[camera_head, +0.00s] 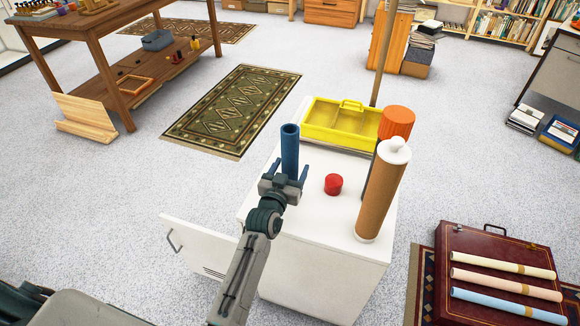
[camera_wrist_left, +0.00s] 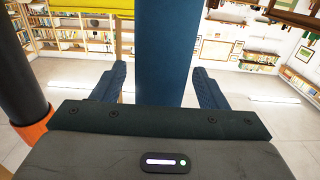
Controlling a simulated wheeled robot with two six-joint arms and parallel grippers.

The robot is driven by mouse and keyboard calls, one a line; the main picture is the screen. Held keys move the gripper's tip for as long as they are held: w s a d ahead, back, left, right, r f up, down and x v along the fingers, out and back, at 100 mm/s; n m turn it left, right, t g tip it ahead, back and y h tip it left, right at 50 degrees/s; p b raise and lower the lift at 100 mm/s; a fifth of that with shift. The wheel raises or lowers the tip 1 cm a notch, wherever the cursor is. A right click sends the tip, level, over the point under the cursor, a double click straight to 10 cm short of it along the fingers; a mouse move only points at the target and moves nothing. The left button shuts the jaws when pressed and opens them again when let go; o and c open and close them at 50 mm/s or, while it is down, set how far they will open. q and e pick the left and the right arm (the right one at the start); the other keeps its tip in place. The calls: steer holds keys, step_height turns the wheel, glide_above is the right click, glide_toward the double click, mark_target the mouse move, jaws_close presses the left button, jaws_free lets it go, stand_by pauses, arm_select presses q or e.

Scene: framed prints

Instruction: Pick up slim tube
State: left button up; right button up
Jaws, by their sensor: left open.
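A slim blue tube (camera_head: 290,150) stands upright on the white cabinet top (camera_head: 310,222), near its left side. My left gripper (camera_head: 289,171) is open, with one finger on each side of the tube. In the left wrist view the blue tube (camera_wrist_left: 165,50) passes between the two fingers (camera_wrist_left: 158,75), with a visible gap on each side. The tube's lower end is hidden behind my gripper in the head view. My right gripper is not in view.
On the cabinet stand a red round piece (camera_head: 333,184), a tan tube with a white cap (camera_head: 382,195), an orange-capped dark tube (camera_head: 397,122) and a yellow tray (camera_head: 340,124). A maroon case (camera_head: 470,240) with several rolled tubes lies at right. An open white door (camera_head: 200,243) juts out left.

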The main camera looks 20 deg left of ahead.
arm_select(q)
steer(key=c, duration=1.2)
